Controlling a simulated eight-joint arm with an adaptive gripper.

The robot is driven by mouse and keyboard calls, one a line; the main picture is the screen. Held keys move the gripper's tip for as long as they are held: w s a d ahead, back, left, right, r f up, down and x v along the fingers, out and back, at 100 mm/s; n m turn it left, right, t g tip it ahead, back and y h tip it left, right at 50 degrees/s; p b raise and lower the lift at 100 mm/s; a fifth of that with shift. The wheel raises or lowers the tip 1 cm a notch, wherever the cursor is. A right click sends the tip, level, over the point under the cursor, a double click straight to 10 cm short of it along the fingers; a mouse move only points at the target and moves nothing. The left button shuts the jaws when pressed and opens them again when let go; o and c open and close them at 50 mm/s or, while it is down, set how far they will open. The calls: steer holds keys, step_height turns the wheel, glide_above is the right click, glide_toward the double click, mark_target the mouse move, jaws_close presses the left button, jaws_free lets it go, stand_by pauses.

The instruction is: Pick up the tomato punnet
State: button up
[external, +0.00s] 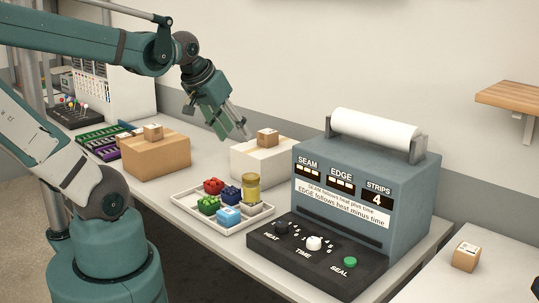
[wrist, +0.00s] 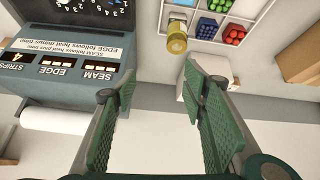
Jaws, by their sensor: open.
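The tomato punnet, a small container of red pieces (external: 213,186), sits at the back left of the white tray (external: 180,200). In the wrist view the red punnet (wrist: 235,34) is at the upper right, beyond the right finger. My gripper (external: 241,133) is open and empty, held in the air above the white box behind the tray. It is well above the punnet and apart from it. In the wrist view its two fingers (wrist: 158,80) stand wide apart with nothing between them.
The tray also holds a dark blue punnet (external: 231,195), a green punnet (external: 208,205), a light blue box (external: 228,216) and a yellow jar (external: 251,188). A sealing machine (external: 365,200) stands right. A cardboard box (external: 155,157) and a white box (external: 258,165) stand behind.

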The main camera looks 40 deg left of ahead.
steer(key=w+a+f+n+g, duration=0.4)
steer(key=w+a+f+n, duration=0.35)
steer(key=a, duration=0.45)
steer(key=n+g, duration=0.2)
steer(key=n, duration=0.6)
glide_above(214, 181)
steer(key=f, duration=1.2)
steer(key=shift+s+d+f+b, duration=0.1)
steer(key=shift+d+f+b, duration=0.1)
steer(key=shift+d+b, duration=0.15)
steer(key=shift+s+a+f+n+g, duration=0.1)
steer(key=shift+a+f+n+g, duration=0.2)
steer(key=shift+a+f+n, duration=0.15)
steer(key=shift+f, duration=0.15)
steer(key=shift+f, duration=1.2)
steer(key=shift+f, duration=0.15)
steer(key=shift+f, duration=2.45)
steer(key=shift+c, duration=0.7)
